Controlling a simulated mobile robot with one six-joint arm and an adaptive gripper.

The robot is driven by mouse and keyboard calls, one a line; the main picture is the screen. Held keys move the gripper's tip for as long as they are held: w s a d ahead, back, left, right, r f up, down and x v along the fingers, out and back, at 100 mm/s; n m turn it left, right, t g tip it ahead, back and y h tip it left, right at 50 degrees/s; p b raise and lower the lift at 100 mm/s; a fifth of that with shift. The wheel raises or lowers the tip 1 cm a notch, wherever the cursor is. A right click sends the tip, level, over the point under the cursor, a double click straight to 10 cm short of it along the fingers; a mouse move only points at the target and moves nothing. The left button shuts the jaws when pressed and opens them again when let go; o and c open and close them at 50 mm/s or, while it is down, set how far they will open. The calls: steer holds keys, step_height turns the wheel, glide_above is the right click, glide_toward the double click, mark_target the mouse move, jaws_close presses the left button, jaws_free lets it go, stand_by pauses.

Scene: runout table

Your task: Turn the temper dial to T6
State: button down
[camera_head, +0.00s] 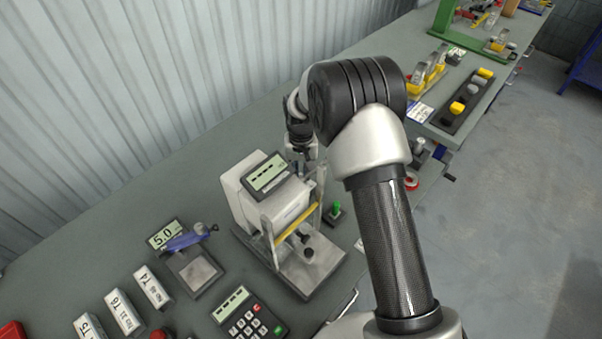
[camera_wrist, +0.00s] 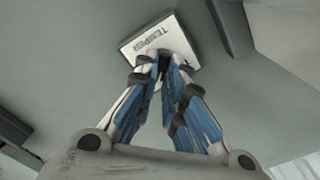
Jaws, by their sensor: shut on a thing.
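The temper dial's plate (camera_wrist: 180,42) is a light panel with the word TEMPER on it, at the top middle of the wrist view. My gripper (camera_wrist: 163,62) has its fingertips together at the lower edge of this plate, shut on the dial knob, which the fingers largely hide. The dial's pointer and the T6 mark cannot be made out. In the head view my gripper (camera_head: 301,150) reaches down behind the grey tester, and the temper dial is hidden there.
A hardness tester (camera_head: 247,190) with a display stands just in front of my gripper. A keypad (camera_head: 248,316), a blue gauge on a block (camera_head: 192,270) and labelled white blocks (camera_head: 123,312) stand nearer on the bench. A corrugated wall (camera_head: 120,90) runs along the left.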

steer(key=c, duration=1.7)
jaws_free()
step_height(320, 180, up, 12)
steer(key=shift+r, duration=0.1)
